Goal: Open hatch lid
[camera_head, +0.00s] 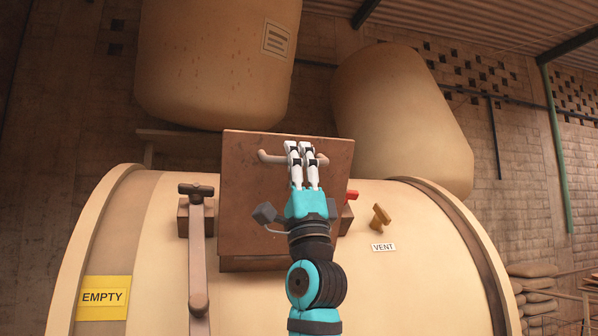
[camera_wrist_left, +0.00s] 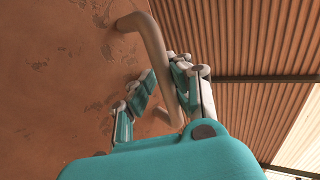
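The hatch lid (camera_head: 245,190) is a brown, rusty square plate on the front of the cream tank. It fills the left of the left wrist view (camera_wrist_left: 55,70). I cannot tell how far it stands off its frame. Its handle (camera_head: 272,158) is a tan bent bar near the lid's upper part. My left gripper (camera_head: 299,148) is at the handle and covers its middle. In the left wrist view the handle (camera_wrist_left: 152,38) runs between the fingers (camera_wrist_left: 168,92). Whether they press on it is unclear. My right gripper is not in view.
On the tank are an upright bar (camera_head: 197,255) left of the lid, a red piece (camera_head: 351,195) and a brass vent handle (camera_head: 380,214) to the right, above the VENT label (camera_head: 383,247). Two large cream vessels (camera_head: 215,65) (camera_head: 400,115) stand behind.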

